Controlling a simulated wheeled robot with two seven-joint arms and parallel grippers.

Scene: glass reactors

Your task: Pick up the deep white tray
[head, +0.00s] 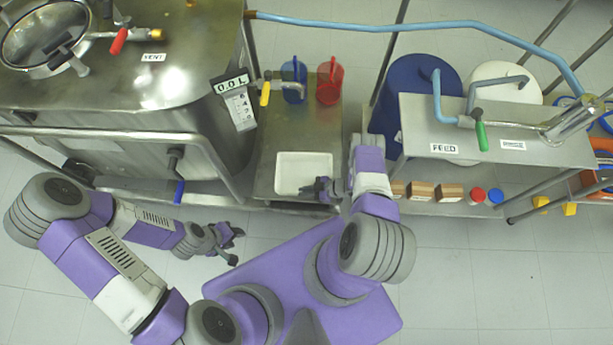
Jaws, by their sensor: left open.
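The deep white tray (303,160) sits on a metal stand, below the blue and red jugs in the picture. My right gripper (318,188) is at the tray's lower right corner and overlaps its rim in the head view. I cannot tell whether it touches the tray or whether its fingers are open or shut. My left gripper (236,246) is open and empty, over the floor below and left of the tray.
The metal stand (265,165) also holds a blue jug (293,80) and a red jug (330,82). A steel reactor (190,90) stands left. A FEED shelf (430,125) stands right, with small boxes and jars below. Tiled floor is clear at lower right.

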